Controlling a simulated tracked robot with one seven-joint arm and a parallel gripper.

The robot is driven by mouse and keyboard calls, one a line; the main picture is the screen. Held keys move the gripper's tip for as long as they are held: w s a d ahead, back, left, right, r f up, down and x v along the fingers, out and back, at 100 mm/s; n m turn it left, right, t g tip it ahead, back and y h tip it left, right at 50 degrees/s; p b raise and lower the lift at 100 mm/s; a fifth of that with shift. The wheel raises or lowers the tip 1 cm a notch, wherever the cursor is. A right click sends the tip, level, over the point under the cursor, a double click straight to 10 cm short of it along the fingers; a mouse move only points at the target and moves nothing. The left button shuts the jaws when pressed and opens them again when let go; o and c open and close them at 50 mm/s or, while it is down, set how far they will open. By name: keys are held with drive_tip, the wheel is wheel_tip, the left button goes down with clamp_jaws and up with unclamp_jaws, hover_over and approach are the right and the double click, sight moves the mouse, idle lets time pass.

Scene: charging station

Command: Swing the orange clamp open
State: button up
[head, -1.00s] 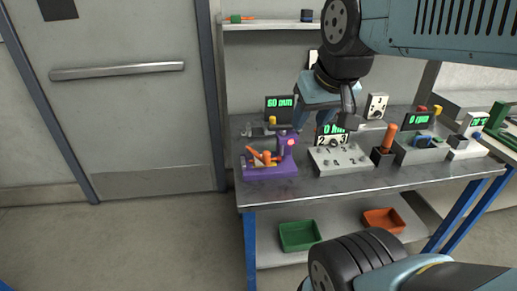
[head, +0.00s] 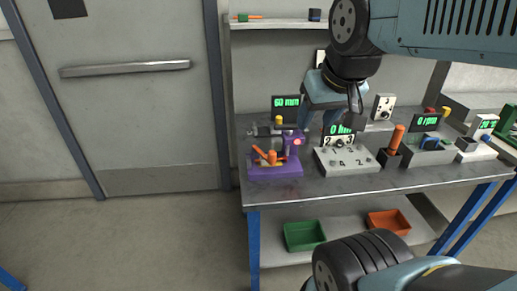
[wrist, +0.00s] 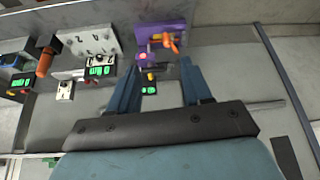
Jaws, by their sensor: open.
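A purple fixture (head: 275,168) sits at the left front of the grey workbench. The orange clamp (head: 270,158) lies on it, with one part slanting up to the left and a short upright part beside it. In the wrist view the purple fixture (wrist: 172,28) and the orange clamp (wrist: 170,42) show upside down beyond my fingertips. My gripper (head: 313,122) hangs above the bench, behind and to the right of the clamp in the head picture. In the wrist view my gripper (wrist: 160,66) is open, with nothing between its fingers, apart from the clamp.
A grey numbered panel (head: 346,161) stands right of the fixture. An orange-handled lever (head: 396,138) and several display devices fill the bench's right side. A "60 mm" display (head: 286,104) is behind the fixture. Green (head: 304,236) and orange-red (head: 389,222) bins sit on the lower shelf.

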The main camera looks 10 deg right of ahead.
drive_tip(key=shift+o, duration=0.6)
drive_tip(key=shift+w, duration=0.2)
drive_tip(key=n+g, duration=0.1)
drive_tip(key=g, duration=0.5)
hover_over(272, 151)
wheel_tip(272, 151, down, 12)
wheel_tip(272, 151, down, 14)
drive_tip(key=shift+f, duration=0.15)
clamp_jaws()
